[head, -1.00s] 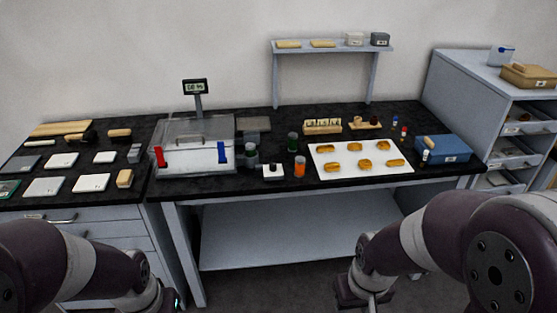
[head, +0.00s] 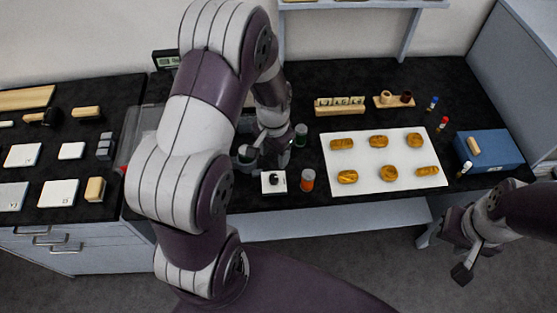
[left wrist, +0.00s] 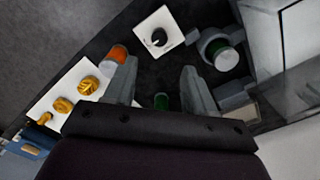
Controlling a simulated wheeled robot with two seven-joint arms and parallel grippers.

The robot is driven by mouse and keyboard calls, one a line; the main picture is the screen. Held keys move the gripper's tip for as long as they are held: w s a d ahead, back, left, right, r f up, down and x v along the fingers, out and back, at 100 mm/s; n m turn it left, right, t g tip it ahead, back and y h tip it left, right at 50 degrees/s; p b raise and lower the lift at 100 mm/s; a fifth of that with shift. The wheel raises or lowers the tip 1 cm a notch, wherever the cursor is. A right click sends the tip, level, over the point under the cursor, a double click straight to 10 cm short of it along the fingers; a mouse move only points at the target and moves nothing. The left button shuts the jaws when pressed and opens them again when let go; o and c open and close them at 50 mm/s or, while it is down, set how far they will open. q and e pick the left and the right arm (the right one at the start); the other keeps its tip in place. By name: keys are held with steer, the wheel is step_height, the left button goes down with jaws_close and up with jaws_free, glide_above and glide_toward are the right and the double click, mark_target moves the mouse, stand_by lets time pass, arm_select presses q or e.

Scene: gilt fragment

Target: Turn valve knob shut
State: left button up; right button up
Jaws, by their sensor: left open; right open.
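The valve knob (head: 278,180) is a small black knob on a white square plate (head: 266,188) near the front edge of the black table. In the left wrist view the knob (left wrist: 158,39) has a pale mark and sits beyond my fingertips. My left gripper (head: 268,150) is over the table just behind the plate, apart from the knob. In the left wrist view its two fingers (left wrist: 158,80) are spread with nothing held between them. My right gripper (head: 465,248) is open and empty in front of the table at the right.
A white tray (head: 365,165) holds several golden pieces. A blue box (head: 498,152) is at the right.

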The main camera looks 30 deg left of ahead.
arm_select(q)
glide_above(274, 177)
steer(key=f, duration=0.4)
steer(key=shift+s+d+f+p, duration=0.1)
steer(key=shift+s+f+p, duration=0.1)
steer(key=shift+s+p, duration=0.15)
steer(key=f, duration=0.5)
steer(key=shift+w+p, duration=0.35)
steer(key=shift+w, duration=0.05)
steer(key=shift+a+f, duration=0.2)
steer(key=shift+f, duration=0.2)
steer(key=shift+s+d, duration=0.1)
steer(key=shift+s, duration=0.1)
steer(key=shift+w, duration=0.1)
jaws_close()
arm_select(e)
steer(key=shift+s+r, duration=0.3)
steer(key=shift+r, duration=0.5)
